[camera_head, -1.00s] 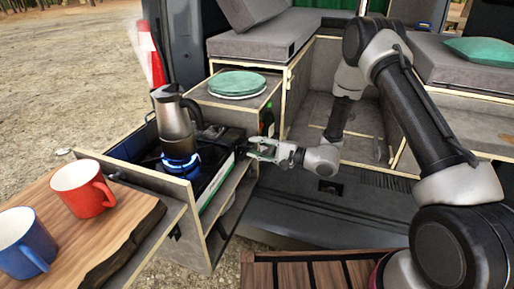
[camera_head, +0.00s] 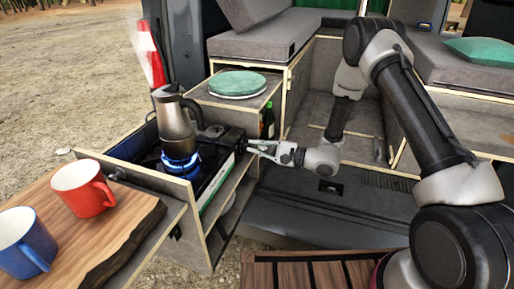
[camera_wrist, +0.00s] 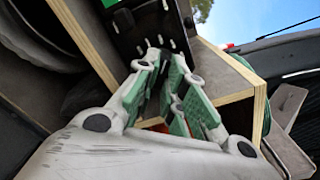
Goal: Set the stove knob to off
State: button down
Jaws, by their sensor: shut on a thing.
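The stove (camera_head: 222,137) sits in the pulled-out drawer unit, with a steel kettle (camera_head: 174,118) standing upright on it. A blue flame (camera_head: 181,167) burns under the kettle. My gripper (camera_head: 246,146) reaches the right front side of the stove from the right. In the wrist view, my gripper (camera_wrist: 167,60) has its green-padded fingers close together at the black stove front (camera_wrist: 140,30). The fingers are shut on the stove knob, which is small and mostly hidden between the tips. I cannot read the knob's setting.
A wooden board (camera_head: 95,220) at the left holds a red mug (camera_head: 82,190) and a blue mug (camera_head: 25,243). Green plates (camera_head: 237,83) rest on the cabinet behind the stove. A dark bottle (camera_head: 267,122) stands near my gripper. The van floor at the right is open.

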jog(key=m, duration=0.5)
jog(key=shift+f+m, duration=0.1)
jog(key=shift+m, duration=2.4)
jog(key=shift+s, duration=0.1)
jog(key=c, duration=1.5)
grip_release()
jog(key=shift+d, duration=0.1)
jog(key=v, duration=1.2)
